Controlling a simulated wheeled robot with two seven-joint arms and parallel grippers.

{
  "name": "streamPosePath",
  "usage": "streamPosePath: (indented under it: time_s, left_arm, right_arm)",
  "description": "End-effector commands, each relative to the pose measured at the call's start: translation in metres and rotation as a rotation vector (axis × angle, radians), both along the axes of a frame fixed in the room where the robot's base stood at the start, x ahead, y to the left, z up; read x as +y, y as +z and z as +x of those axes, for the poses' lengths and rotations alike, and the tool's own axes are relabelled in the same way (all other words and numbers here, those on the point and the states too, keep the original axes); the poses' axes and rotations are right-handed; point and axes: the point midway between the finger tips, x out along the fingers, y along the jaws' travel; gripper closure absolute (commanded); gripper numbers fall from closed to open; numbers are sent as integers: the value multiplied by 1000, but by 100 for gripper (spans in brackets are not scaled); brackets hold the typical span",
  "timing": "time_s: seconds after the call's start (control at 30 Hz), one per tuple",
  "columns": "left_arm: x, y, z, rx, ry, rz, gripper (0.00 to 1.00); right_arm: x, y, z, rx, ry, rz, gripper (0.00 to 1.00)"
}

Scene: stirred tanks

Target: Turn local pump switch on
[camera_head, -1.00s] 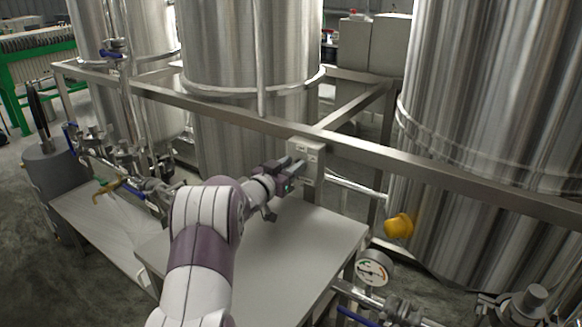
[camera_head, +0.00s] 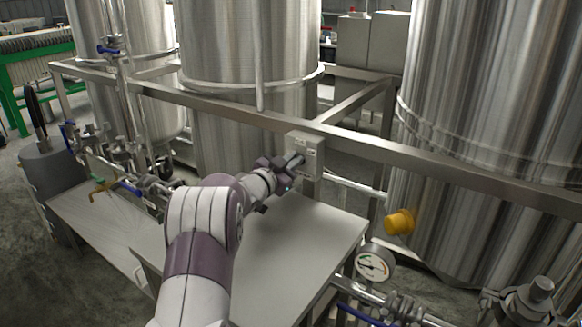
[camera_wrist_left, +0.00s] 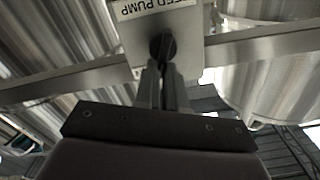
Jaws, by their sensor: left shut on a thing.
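The pump switch box (camera_head: 306,146) is a small pale grey box fixed to the steel frame rail in the middle of the head view. In the left wrist view its plate (camera_wrist_left: 190,52) carries a label whose visible part reads "PUMP", upside down. The dark round switch knob (camera_wrist_left: 155,46) sits below the label in that view. My left gripper (camera_head: 297,161) reaches the front of the box. In the left wrist view its fingers (camera_wrist_left: 164,68) are shut on the knob, which they partly hide. My right gripper is not in view.
A grey table top (camera_head: 290,250) lies below my left arm. The steel rail (camera_head: 420,160) runs across, with large steel tanks (camera_head: 490,120) behind it. A yellow knob (camera_head: 399,222), a gauge (camera_head: 374,262) and pipe fittings stand at the lower right.

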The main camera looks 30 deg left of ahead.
Motion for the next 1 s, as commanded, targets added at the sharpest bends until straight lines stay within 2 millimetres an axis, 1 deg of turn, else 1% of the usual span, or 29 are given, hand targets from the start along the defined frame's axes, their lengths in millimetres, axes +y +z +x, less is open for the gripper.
streamPosePath:
  time_s: [0.03,0.5,0.7,1.0]
  left_arm:
    - [-1,-6,0,-2,-1,41,100]
    - [-7,-10,-1,-33,1,447,100]
    - [-8,-11,-1,-42,0,563,100]
    - [-9,-11,-1,-48,0,651,100]
  right_arm:
    - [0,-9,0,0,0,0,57]
    - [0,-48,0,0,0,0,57]
    - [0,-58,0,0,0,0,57]
    - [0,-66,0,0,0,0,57]
